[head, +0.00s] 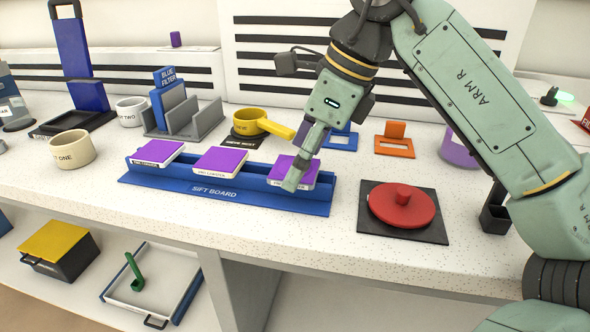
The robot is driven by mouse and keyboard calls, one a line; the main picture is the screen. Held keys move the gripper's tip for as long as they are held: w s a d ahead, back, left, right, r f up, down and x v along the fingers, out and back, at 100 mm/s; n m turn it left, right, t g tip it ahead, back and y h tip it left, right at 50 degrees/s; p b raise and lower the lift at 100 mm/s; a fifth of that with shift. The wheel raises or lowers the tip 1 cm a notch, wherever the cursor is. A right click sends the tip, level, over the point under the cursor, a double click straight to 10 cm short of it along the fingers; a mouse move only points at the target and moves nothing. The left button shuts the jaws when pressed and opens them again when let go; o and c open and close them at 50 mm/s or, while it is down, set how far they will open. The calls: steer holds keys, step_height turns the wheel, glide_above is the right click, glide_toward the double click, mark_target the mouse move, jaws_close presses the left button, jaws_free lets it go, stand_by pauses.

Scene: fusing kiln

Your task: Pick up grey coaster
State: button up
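No coaster with a plainly grey top shows in the head view. Three white-sided coasters with purple tops sit in a row in the blue sift board: a left one (159,151), a middle one (220,160) and a right one (281,167). Each has a small label on its front edge, too small to read surely. My gripper (293,182) points down at the right coaster and hides part of it. I cannot tell whether it touches the coaster. The fingers are seen edge-on, so their opening is hidden. The sift board (225,196) lies near the counter's front edge.
A yellow handled cup (250,121) stands behind the board. A grey rack (187,122) is behind left. A red lidded disc (402,206) on a dark plate lies right. Cream cups (72,149) stand left. Speckled counter is clear between board and plate (344,190).

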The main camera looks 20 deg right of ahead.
steer(key=shift+c, duration=0.4)
steer(key=c, duration=1.2)
steer(key=shift+c, duration=0.2)
steer(key=shift+r, duration=0.15)
